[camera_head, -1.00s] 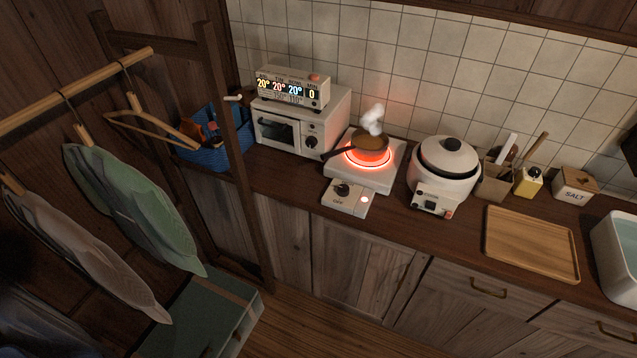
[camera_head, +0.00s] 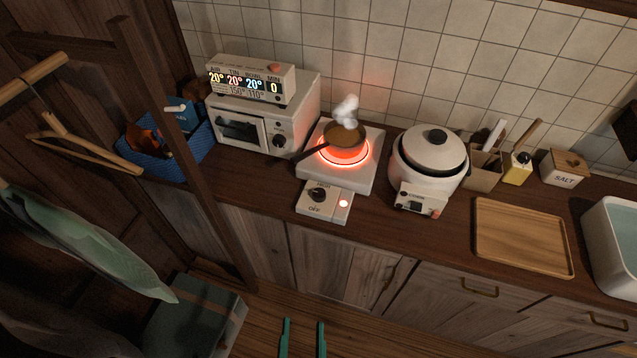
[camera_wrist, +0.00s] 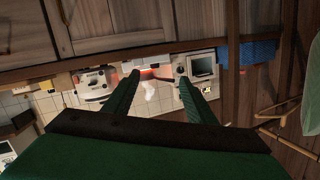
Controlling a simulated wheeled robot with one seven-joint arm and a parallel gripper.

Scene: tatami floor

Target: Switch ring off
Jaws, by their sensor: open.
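The ring (camera_head: 368,158) is a white hot plate on the counter, glowing red-orange under a small pan (camera_head: 345,136) of brown contents that gives off steam. Its control box (camera_head: 323,203) sits at its front, with a black knob (camera_head: 317,194) above the word OFF and a lit red lamp (camera_head: 343,203). My gripper (camera_head: 303,322) shows as two green fingers at the bottom edge of the head view, open and empty, well short of the counter. In the wrist view, my gripper (camera_wrist: 160,82) is open and the picture is upside down, with the glow between the fingers.
A toaster oven (camera_head: 264,118) with a display box on top stands left of the ring, and a rice cooker (camera_head: 428,160) right. A wooden tray (camera_head: 520,237) lies further right. A clothes rack post (camera_head: 180,150) stands at the left, near a green box (camera_head: 196,315) on the floor.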

